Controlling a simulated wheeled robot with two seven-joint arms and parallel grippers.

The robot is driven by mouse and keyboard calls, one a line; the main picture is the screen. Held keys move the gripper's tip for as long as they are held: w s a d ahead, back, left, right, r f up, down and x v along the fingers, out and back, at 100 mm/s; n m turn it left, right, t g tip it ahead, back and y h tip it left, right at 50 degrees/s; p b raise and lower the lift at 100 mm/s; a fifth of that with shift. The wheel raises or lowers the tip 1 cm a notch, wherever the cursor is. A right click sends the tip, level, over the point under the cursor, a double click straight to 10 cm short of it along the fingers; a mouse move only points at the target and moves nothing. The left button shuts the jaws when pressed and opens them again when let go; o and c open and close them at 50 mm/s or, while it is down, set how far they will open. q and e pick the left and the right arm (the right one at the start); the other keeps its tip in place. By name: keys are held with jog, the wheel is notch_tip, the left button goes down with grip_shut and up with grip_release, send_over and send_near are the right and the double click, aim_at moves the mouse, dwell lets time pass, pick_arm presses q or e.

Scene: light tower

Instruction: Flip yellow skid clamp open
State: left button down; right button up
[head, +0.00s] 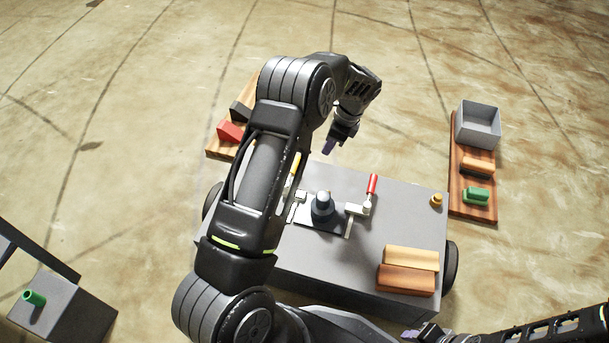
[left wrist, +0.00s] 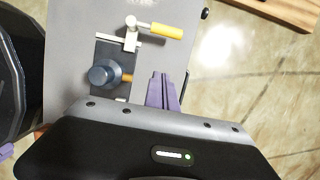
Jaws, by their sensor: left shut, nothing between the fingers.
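The yellow clamp handle (left wrist: 167,31) points right from its pale metal clamp body (left wrist: 131,34) in the left wrist view. I cannot tell how far it is raised. In the head view, my left arm partly hides the yellow handle (head: 293,172); pale clamp parts (head: 298,204) show below it. My left gripper (head: 329,146) is above the far edge of the grey skid (head: 408,214), apart from the handle and to its right. Its purple fingers (left wrist: 166,90) are shut and empty, below the handle in the wrist picture. My right gripper (head: 410,334) shows at the bottom edge; its jaw gap is unclear.
A dark grey post (head: 322,206) stands beside the yellow clamp, with a red-handled clamp (head: 372,184) on its other side. Wooden blocks (head: 408,270) and a small brass knob (head: 436,200) are on the skid. A board with a grey bin (head: 478,125) lies right.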

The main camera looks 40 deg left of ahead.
pick_arm(q)
jog(key=shift+a+r, duration=0.2)
jog(key=shift+a, duration=0.05)
jog(key=shift+f, duration=0.1)
jog(key=b+x, duration=0.3)
jog(key=x, duration=0.7)
jog(key=shift+f+b, duration=0.15)
jog(key=shift+b, duration=0.25)
jog(key=a, duration=0.1)
jog(key=a+b, duration=0.1)
jog(key=shift+s+a+f, duration=0.15)
jog(key=shift+s+a, duration=0.15)
jog(key=shift+s, duration=0.1)
jog(key=shift+s+a, duration=0.15)
jog(key=shift+a, duration=0.45)
jog(key=shift+s, duration=0.1)
